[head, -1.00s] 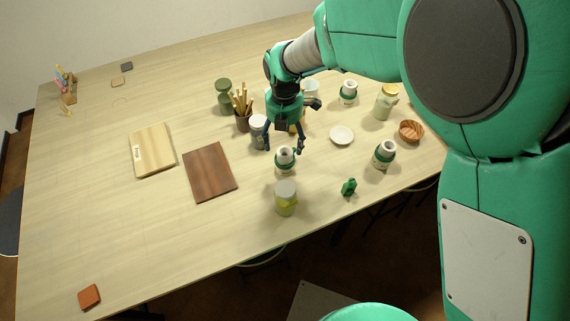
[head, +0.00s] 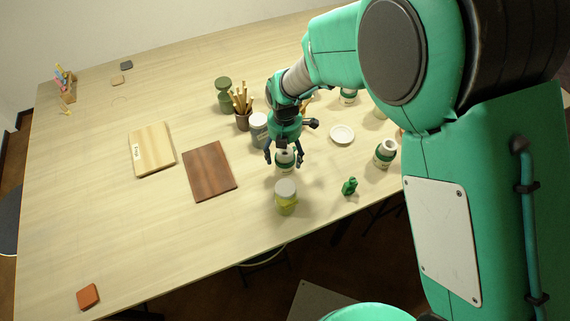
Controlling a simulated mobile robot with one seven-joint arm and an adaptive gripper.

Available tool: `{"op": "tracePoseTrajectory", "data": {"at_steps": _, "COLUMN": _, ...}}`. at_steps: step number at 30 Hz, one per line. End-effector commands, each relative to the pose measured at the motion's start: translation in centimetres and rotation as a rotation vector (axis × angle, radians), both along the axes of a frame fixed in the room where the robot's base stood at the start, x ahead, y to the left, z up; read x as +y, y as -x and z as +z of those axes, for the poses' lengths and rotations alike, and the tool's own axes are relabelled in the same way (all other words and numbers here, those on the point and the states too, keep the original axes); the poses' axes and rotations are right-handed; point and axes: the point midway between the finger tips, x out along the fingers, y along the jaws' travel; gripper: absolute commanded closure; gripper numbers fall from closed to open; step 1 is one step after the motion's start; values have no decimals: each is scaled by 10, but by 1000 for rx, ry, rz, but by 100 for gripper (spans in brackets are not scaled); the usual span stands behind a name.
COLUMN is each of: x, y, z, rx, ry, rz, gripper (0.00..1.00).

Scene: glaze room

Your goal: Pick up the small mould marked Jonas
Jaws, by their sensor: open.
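Three alike small moulds, white with a green band, stand on the table. One mould (head: 285,168) stands below my gripper (head: 284,160). My gripper is open and points down, with one finger on either side of this mould's top; I cannot tell whether they touch it. A second mould (head: 384,154) stands to the right, and a third mould (head: 348,97) stands farther back, partly hidden by my arm. Their markings are too small to read, so I cannot tell which says Jonas.
A jar with a grey lid (head: 286,197) stands close in front of the gripper. A white canister (head: 259,128) and a brush pot (head: 243,121) stand behind left. A green figure (head: 349,187) and a white dish (head: 342,134) are to the right. A brown board (head: 209,171) lies left.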

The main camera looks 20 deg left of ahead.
Motion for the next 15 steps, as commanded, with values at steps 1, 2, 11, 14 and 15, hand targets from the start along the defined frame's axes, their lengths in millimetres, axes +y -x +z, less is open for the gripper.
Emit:
{"op": "tracePoseTrajectory", "data": {"at_steps": 1, "x": 0, "y": 0, "z": 0, "rx": 0, "ry": 0, "rz": 0, "gripper": 24}}
{"op": "tracePoseTrajectory", "data": {"at_steps": 2, "x": 0, "y": 0, "z": 0, "rx": 0, "ry": 0, "rz": 0, "gripper": 24}}
{"op": "tracePoseTrajectory", "data": {"at_steps": 11, "x": 0, "y": 0, "z": -3, "rx": 0, "ry": 0, "rz": 0, "gripper": 24}}
{"op": "tracePoseTrajectory", "data": {"at_steps": 14, "x": 0, "y": 0, "z": -10, "rx": 1, "ry": 1, "rz": 0, "gripper": 24}}
{"op": "tracePoseTrajectory", "data": {"at_steps": 15, "x": 0, "y": -1, "z": -14, "rx": 1, "ry": 1, "rz": 0, "gripper": 24}}
